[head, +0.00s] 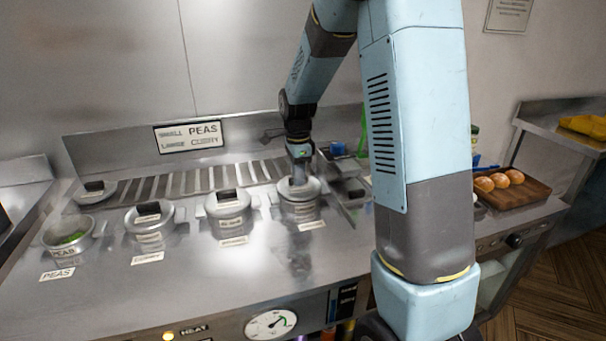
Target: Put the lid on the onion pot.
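My gripper (298,180) is at the rightmost pot (300,212) in the front row, directly over its lid (311,188). The lid looks level and sits on or very close to the pot's rim. The lid's handle is hidden at the gripper, and the fingers are too small to tell whether they are shut on it. The card (312,226) in front of this pot is too small to read, so I cannot tell from it that this is the onion pot.
Two lidded pots, one middle (230,213) and one further left (150,225), stand in the row. An open pot of peas (68,238) is at the far left, with a loose lid (95,194) behind it. Buns lie on a board (520,193) at right.

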